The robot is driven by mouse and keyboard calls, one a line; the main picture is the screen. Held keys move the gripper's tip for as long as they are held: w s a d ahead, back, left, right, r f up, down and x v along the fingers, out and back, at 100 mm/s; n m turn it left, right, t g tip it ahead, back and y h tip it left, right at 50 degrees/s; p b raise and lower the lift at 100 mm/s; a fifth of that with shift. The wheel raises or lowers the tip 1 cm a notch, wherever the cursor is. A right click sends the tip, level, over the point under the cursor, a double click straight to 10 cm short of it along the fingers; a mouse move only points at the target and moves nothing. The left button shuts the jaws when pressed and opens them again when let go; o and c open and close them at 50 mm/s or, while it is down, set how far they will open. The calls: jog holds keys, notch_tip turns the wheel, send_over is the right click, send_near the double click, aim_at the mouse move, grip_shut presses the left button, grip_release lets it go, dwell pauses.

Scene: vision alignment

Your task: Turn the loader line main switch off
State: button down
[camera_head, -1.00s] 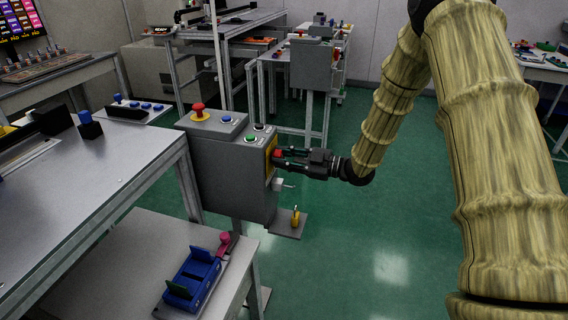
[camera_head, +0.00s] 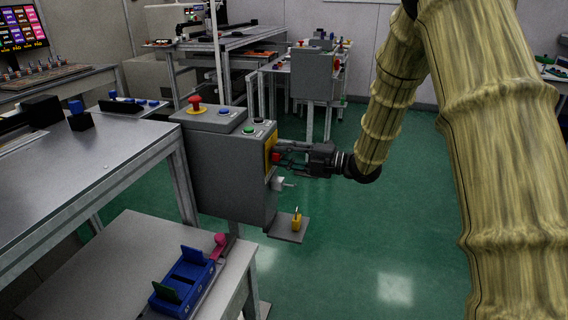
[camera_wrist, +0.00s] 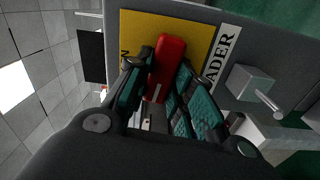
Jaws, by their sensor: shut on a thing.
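The main switch is a red handle (camera_head: 276,157) on a yellow plate (camera_head: 269,143) on the right side of a grey control box (camera_head: 232,178). My gripper (camera_head: 287,158) is at this handle, reaching in from the right. In the wrist view the red handle (camera_wrist: 167,62) stands between the two dark, teal-padded fingers of my gripper (camera_wrist: 163,85), which are shut on it. The yellow plate (camera_wrist: 203,38) lies behind it, beside a white label (camera_wrist: 221,62) ending in "ADER". The fingers hide part of the plate and its lettering.
A grey block with a thin lever (camera_head: 280,184) juts out just below the switch. A yellow padlock-like piece (camera_head: 296,221) stands on a small shelf lower down. A red mushroom button (camera_head: 195,102) is on the box top. Green floor to the right is open.

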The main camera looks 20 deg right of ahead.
jog(key=shift+f+n+b, duration=0.2)
jog(key=shift+n+b, duration=0.35)
jog(key=shift+n, duration=0.05)
jog(key=shift+r, duration=0.1)
jog(key=c, duration=1.2)
grip_release()
jog(key=shift+c, duration=0.2)
jog(key=v, duration=1.2)
